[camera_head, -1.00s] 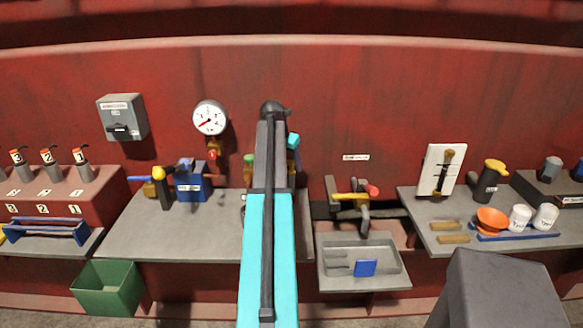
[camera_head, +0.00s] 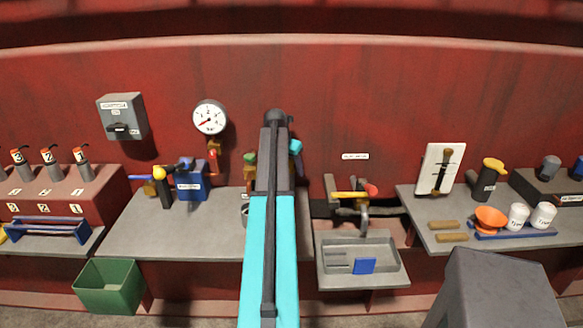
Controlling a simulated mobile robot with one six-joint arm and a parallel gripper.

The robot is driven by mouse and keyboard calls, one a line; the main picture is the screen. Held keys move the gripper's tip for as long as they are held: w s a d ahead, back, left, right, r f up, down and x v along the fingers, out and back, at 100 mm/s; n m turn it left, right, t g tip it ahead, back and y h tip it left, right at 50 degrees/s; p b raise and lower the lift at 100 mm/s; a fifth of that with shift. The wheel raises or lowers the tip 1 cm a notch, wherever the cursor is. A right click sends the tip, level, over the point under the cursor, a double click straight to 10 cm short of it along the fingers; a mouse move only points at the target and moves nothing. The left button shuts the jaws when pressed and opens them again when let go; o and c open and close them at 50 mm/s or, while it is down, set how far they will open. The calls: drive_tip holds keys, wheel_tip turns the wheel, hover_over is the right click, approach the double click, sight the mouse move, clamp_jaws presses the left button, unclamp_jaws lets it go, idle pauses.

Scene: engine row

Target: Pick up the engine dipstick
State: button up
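I cannot tell for sure which thing is the engine dipstick. A dark upright holder with a yellow top (camera_head: 487,180) stands on the right bench. A dark upright piece with a round yellow top (camera_head: 161,187) stands on the left bench beside a blue box (camera_head: 190,183). My teal and dark arm reaches up the middle of the view, over the left bench's right end. My gripper does not show; the arm hides that area, so its opening and anything in it cannot be seen.
An orange funnel (camera_head: 490,219) and white cups (camera_head: 530,216) stand on the right bench. A green bin (camera_head: 108,287) is low left.

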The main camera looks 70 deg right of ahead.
clamp_jaws()
drive_tip(key=c, duration=1.2)
unclamp_jaws()
drive_tip(key=shift+c, duration=0.2)
drive_tip(key=shift+r, duration=0.1)
drive_tip(key=shift+w+d+r, duration=0.15)
drive_tip(key=shift+d+r, duration=0.15)
drive_tip(key=shift+r, duration=0.45)
clamp_jaws()
wheel_tip(320, 180, up, 16)
drive_tip(key=b, duration=0.3)
drive_tip(key=shift+a+r, duration=0.2)
drive_tip(key=shift+a, duration=0.1)
drive_tip(key=shift+o, duration=1.6)
unclamp_jaws()
clamp_jaws()
